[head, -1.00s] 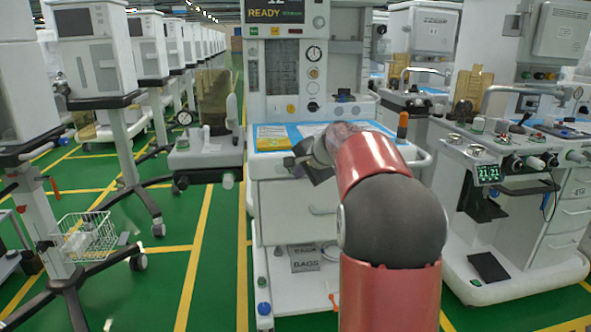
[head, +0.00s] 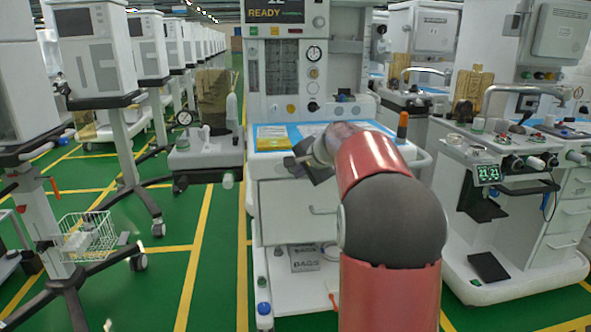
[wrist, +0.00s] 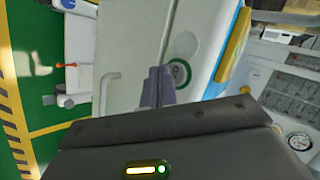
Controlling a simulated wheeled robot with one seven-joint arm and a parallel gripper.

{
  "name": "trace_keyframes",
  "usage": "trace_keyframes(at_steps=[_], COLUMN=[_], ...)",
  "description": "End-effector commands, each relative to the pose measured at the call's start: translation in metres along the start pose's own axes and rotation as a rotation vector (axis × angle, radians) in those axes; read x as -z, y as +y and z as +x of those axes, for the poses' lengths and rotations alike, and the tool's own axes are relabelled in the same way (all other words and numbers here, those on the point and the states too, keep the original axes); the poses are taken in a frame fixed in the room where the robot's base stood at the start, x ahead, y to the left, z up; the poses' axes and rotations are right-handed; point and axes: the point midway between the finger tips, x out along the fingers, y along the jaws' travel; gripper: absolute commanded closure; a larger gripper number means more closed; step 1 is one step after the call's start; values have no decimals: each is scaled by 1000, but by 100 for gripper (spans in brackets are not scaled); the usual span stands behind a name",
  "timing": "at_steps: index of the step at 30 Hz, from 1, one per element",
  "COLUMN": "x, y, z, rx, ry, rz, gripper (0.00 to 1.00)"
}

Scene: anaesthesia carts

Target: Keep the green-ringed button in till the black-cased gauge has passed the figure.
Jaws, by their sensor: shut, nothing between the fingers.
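The green-ringed button (wrist: 178,73) shows in the wrist view on the pale front of the middle cart. My gripper (wrist: 158,72) is shut and empty, its fingertips right beside the button and overlapping its left edge in the picture. I cannot tell whether they touch it or whether it is pressed in. In the head view my gripper and wrist hide the button. A dark-rimmed gauge (head: 314,53) is on the upright panel of this cart; it also shows in the wrist view (wrist: 300,141). Its needle and figures are too small to read.
A yellow booklet (head: 272,138) lies on the blue worktop above the drawers. A drawer handle (wrist: 103,92) stands out near my gripper. A second cart (head: 520,215) stands close on the right.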

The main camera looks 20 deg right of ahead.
Motion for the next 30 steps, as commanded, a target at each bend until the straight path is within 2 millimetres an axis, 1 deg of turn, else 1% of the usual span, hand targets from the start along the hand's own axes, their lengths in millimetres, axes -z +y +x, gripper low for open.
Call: trace_keyframes(at_steps=[11,20,30], x=[0,4,4], y=[0,-4,-4], z=[0,6,6], rx=[0,-1,0], ry=[0,-1,0], rz=[0,-1,0], gripper=[100,100,100])
